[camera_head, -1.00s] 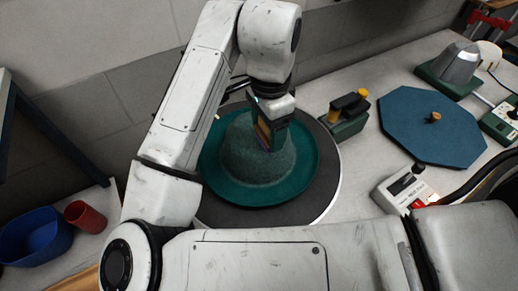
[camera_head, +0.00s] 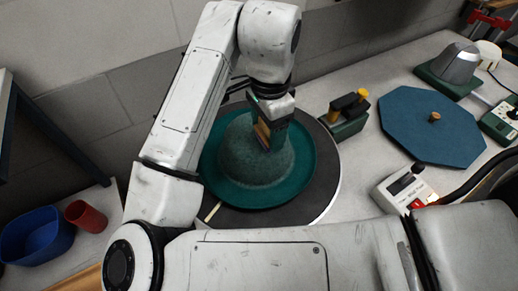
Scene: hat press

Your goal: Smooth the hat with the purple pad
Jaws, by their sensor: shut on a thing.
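The hat (camera_head: 240,170) is dark green felt with a rounded crown and a wide, brighter green brim. It lies on a round dark turntable (camera_head: 325,180) with a pale rim. My gripper (camera_head: 264,136) is at the upper right side of the crown, pointing down. It is shut on a tan, wooden-looking block (camera_head: 262,134), which appears to be the back or handle of the pad. The pad's purple face is hardly visible, and I cannot tell how firmly it touches the felt.
A green stand (camera_head: 345,122) with a black and yellow tool is right of the turntable. A blue bin (camera_head: 36,236) and red cup (camera_head: 86,215) sit at left.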

